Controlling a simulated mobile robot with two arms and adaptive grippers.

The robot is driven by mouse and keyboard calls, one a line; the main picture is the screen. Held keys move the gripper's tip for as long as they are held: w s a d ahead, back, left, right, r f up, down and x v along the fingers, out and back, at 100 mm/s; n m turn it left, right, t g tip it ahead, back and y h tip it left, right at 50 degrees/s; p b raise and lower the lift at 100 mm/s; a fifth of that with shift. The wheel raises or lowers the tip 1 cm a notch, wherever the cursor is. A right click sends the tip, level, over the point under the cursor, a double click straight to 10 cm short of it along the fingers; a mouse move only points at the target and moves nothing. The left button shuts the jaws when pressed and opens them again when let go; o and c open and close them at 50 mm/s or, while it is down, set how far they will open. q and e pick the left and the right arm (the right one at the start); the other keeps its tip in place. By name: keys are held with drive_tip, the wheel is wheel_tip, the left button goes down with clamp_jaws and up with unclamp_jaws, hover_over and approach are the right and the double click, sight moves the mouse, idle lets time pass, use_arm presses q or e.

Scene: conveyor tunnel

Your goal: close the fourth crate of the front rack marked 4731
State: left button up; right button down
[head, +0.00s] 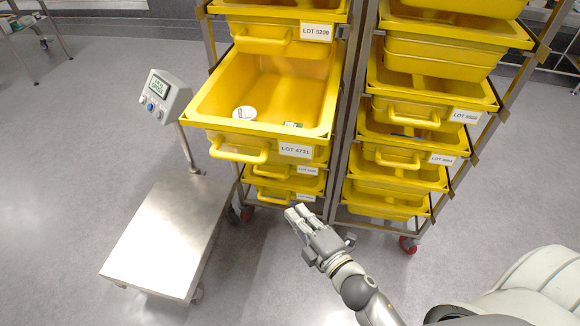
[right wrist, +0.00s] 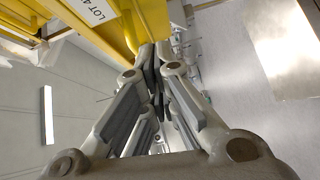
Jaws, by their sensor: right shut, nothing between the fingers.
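The yellow crate marked LOT 4731 (head: 210,115) is pulled far out of the left rack (head: 345,110) in the head view. Its open top shows a round white item (head: 244,113) and a small labelled item (head: 293,125) inside. Its front handle (head: 238,154) and label (head: 295,151) face me. My right gripper (head: 296,213) is shut and empty, below and in front of this crate, apart from its handle. In the right wrist view, the closed fingers (right wrist: 154,58) show close to a yellow crate with a partly visible LOT 4 label (right wrist: 95,8). My left gripper is not in view.
Other yellow crates sit above and below it. A right rack (head: 425,100) with several yellow crates stands beside it. A steel platform scale (head: 160,235) with a display post (head: 160,97) stands at the left.

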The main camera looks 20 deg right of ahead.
drive_tip(key=w+r+n+p, duration=0.1)
drive_tip(key=w+r+p, duration=0.2)
drive_tip(key=w, duration=1)
drive_tip(key=shift+d+r+t+p, duration=0.15)
drive_tip(key=shift+r+t+p, duration=0.2)
drive_tip(key=shift+r, duration=0.25)
